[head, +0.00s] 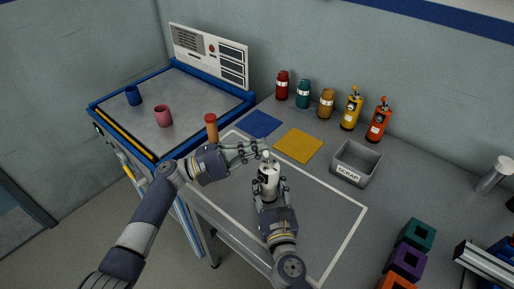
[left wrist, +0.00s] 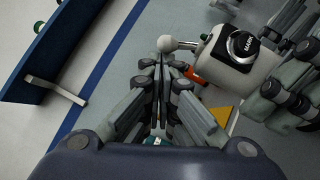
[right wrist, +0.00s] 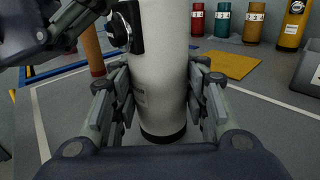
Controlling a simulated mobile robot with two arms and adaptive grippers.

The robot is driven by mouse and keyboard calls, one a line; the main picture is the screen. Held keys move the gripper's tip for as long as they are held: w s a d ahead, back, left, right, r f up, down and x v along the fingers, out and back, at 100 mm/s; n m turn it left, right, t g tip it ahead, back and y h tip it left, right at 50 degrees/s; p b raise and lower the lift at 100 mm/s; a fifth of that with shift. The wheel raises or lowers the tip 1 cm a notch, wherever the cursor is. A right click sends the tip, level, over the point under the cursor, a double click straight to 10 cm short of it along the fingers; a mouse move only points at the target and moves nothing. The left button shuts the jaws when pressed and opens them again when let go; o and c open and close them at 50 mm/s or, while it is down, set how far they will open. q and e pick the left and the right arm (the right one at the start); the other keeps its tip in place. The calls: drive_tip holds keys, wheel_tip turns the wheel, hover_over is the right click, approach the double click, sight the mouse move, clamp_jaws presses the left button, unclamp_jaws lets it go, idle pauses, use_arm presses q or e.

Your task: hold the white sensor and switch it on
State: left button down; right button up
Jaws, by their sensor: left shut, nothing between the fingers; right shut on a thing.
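The white sensor (head: 268,182) is an upright white cylinder above the marked area of the table. My right gripper (head: 270,192) is shut around its body. In the right wrist view the sensor (right wrist: 160,70) stands between the fingers, its black base band showing below them. In the left wrist view the sensor (left wrist: 228,68) shows a black round dial (left wrist: 243,46) and a side lever ending in a white ball (left wrist: 166,43). My left gripper (head: 263,151) is shut and empty beside the sensor's top. Its fingertips (left wrist: 160,64) appear close to the ball; contact is unclear.
A grey scrap bin (head: 356,163), a yellow mat (head: 299,146) and a blue mat (head: 260,124) lie behind. Several bottles (head: 326,103) line the wall. An orange-brown cylinder (head: 211,128) stands near my left wrist. Coloured blocks (head: 407,262) sit at front right.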

use_arm(q)
drive_tip(key=shift+s+d+r+m, duration=0.1)
drive_tip(key=shift+r+m, duration=0.2)
drive_tip(key=shift+m, duration=0.1)
drive_tip(key=r+m+y, duration=0.1)
drive_tip(key=s+d+m+g+y, duration=0.1)
drive_tip(key=m, duration=0.1)
drive_tip(key=shift+d+r, duration=0.1)
drive_tip(key=shift+r, duration=0.25)
idle(0.4)
drive_tip(key=w+a+r, duration=0.1)
drive_tip(key=a+r, duration=0.2)
drive_tip(key=a, duration=0.5)
drive_tip(key=shift+w+a+r, duration=0.15)
drive_tip(key=shift+a+r, duration=0.05)
drive_tip(key=shift+a, duration=0.2)
drive_tip(key=shift+g, duration=0.3)
